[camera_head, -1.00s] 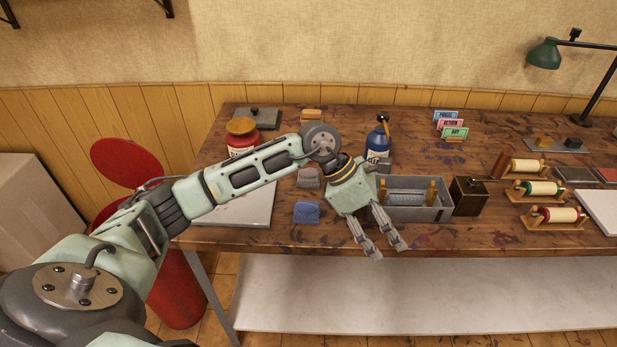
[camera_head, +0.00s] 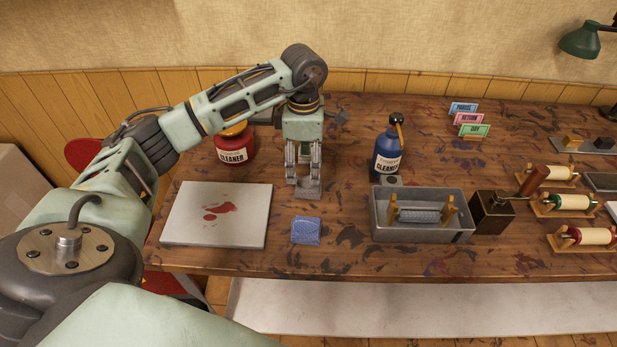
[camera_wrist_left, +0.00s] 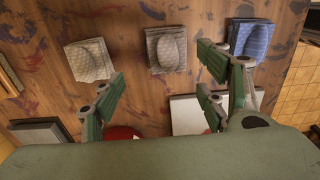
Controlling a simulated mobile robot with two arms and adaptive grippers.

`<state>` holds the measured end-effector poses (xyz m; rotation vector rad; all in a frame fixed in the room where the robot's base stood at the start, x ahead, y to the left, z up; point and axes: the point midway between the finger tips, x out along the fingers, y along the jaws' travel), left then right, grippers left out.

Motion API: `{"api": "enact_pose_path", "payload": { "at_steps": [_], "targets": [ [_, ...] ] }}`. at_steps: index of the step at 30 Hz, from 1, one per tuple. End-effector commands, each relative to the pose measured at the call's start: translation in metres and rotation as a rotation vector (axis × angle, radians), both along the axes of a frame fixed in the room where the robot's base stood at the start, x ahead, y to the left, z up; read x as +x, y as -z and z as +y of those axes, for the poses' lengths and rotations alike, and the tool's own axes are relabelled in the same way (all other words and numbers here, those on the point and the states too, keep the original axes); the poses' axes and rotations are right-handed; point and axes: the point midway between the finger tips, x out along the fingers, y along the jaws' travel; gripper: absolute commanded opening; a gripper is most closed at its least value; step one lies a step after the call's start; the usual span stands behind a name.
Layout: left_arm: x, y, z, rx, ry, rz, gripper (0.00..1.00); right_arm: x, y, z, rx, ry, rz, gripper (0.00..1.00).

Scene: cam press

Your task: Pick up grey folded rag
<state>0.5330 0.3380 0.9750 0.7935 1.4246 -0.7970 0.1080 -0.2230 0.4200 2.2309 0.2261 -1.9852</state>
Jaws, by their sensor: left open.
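The grey folded rag (camera_head: 308,188) lies on the table just below my left gripper (camera_head: 303,170) in the head view, partly covered by its fingers. In the left wrist view the grey rag (camera_wrist_left: 166,50) lies ahead of the gap between my open fingers (camera_wrist_left: 160,92). The gripper points down, is open and holds nothing. A blue folded rag (camera_head: 306,230) lies nearer the table's front edge; it also shows in the wrist view (camera_wrist_left: 251,38). A paler beige-grey rag (camera_wrist_left: 90,60) lies on the other side of the grey one. My right gripper is not in view.
A white board with a red stain (camera_head: 218,214) lies left of the rags. A red cleaner jar (camera_head: 234,150) stands behind it. A blue cleaner bottle (camera_head: 388,150) and a grey tray with a roller (camera_head: 376,218) stand to the right.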

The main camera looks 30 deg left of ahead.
Motion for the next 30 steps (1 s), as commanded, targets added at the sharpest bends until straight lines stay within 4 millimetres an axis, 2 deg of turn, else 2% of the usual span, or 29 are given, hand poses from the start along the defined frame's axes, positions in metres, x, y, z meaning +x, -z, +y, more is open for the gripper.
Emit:
{"api": "enact_pose_path", "payload": {
  "at_steps": [6, 9, 15, 22, 30],
  "targets": [
    [-0.003, 0.024, -0.006, -0.002, 0.002, 0.005, 0.67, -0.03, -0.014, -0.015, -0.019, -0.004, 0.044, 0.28],
    [-0.005, 0.039, -0.01, -0.002, 0.002, 0.005, 0.67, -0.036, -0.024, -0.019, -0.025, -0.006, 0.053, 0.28],
    [-0.004, 0.061, -0.009, -0.003, 0.0, 0.001, 0.67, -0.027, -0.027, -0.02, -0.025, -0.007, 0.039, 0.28],
    [-0.004, 0.063, -0.009, -0.002, 0.001, 0.0, 0.67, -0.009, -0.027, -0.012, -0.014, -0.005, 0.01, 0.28],
    [-0.003, 0.063, -0.009, -0.003, 0.001, -0.002, 0.44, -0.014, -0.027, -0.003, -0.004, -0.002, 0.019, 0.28]
  ]
}}
